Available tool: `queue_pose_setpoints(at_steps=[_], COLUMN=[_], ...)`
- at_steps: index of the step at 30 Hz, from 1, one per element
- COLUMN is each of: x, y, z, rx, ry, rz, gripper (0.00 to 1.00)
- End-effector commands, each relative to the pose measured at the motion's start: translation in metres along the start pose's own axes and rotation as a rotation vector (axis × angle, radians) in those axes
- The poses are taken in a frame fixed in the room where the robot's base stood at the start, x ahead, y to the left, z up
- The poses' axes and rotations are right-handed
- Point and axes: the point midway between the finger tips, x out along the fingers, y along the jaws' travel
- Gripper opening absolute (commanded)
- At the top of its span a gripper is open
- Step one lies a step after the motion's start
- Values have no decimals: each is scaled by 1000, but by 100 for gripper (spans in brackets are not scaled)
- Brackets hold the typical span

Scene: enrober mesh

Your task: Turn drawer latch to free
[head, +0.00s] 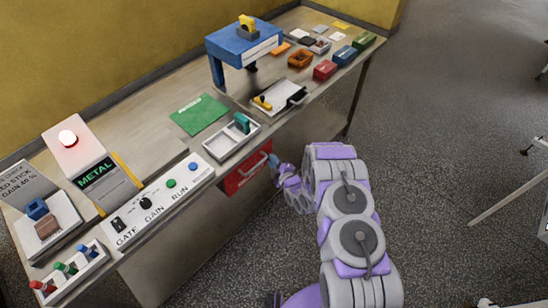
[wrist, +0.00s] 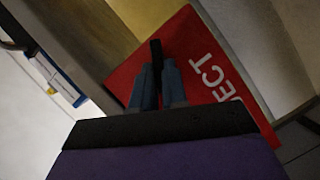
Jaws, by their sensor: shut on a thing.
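The red drawer (head: 240,182) is set in the front of the bench, below the tabletop. In the wrist view its red face (wrist: 198,42) fills the middle, with white letters ending in "ECT". A dark latch (wrist: 155,48) stands out from that face. My gripper (wrist: 155,75) is shut on the latch, one blue-grey finger on each side. In the head view my gripper (head: 274,160) is small, at the drawer's right end. The latch's base is hidden behind the fingers.
Above the drawer, a white tray (head: 221,156) with a teal tool sits near the bench edge. A control panel (head: 157,202) lies to the left. A blue stand (head: 243,40) and several small boxes are farther back.

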Motion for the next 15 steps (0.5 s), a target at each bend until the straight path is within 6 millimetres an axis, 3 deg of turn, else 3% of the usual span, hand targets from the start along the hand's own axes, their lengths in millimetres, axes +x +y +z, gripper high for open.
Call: queue_pose_setpoints(at_steps=[15], x=[1], y=[-7], z=[-1], rx=[-380], ry=[5], rz=[157], gripper=[0])
